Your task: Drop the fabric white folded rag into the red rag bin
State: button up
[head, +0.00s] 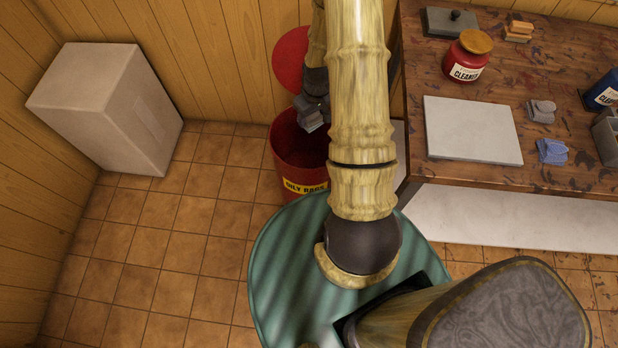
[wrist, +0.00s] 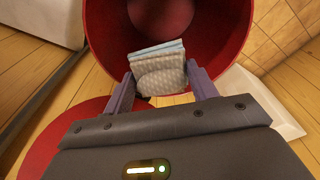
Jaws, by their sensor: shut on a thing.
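The white folded rag (wrist: 162,77), with a pale blue layer along its far edge in the wrist view, is held between the two fingers of my gripper (wrist: 165,88). My gripper also shows in the head view (head: 312,112), partly behind my arm. The red rag bin (head: 292,158) stands on the floor with a yellow "OILY RAGS" label. Its open mouth shows in the wrist view (wrist: 240,28), and the rag appears over the opening. How high the rag is above the rim I cannot tell.
The bin's round red lid (head: 291,58) is raised behind it, by the wall. A wooden workbench (head: 540,172) at the right carries a red cleaner can (head: 467,58), a white board (head: 471,130), a grey rag (head: 541,110) and a blue rag (head: 552,151). A white box (head: 108,105) stands left.

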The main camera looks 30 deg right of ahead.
notch_tip(320, 180, down, 5)
jog(key=b, duration=0.3)
jog(key=o, duration=1)
jog(key=shift+r, duration=0.15)
jog(key=r, duration=0.5)
jog(key=s+r, duration=0.1)
jog(key=r, duration=0.5)
jog(key=s+r, duration=0.1)
jog(key=r, duration=0.5)
jog(key=shift+d+p, duration=0.1)
jog(key=shift+p, duration=0.25)
